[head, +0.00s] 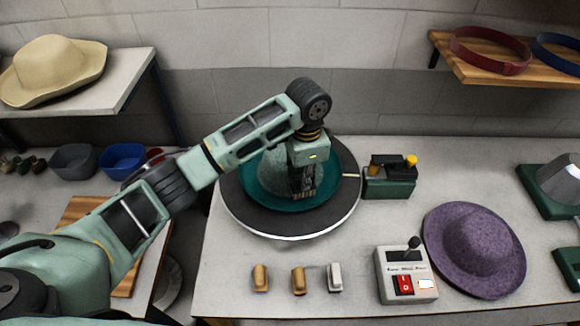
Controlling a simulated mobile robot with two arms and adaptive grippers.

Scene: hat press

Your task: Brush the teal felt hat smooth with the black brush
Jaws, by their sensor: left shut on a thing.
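The teal felt hat (328,184) rests on a round dark turntable (250,217) in the middle of the bench, its crown partly hidden by my left arm. My left gripper (303,188) points down over the hat's crown. It is shut on what looks like the black brush, dark and mostly hidden among the fingers. I cannot tell whether the bristles touch the felt. My right gripper is not in view.
A dark green box (388,188) stands right of the turntable. Several small blocks, such as a tan one (260,278), lie in front. A switch box (406,275) and a purple hat (475,250) are at right. A cream hat (52,68) sits on the left shelf.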

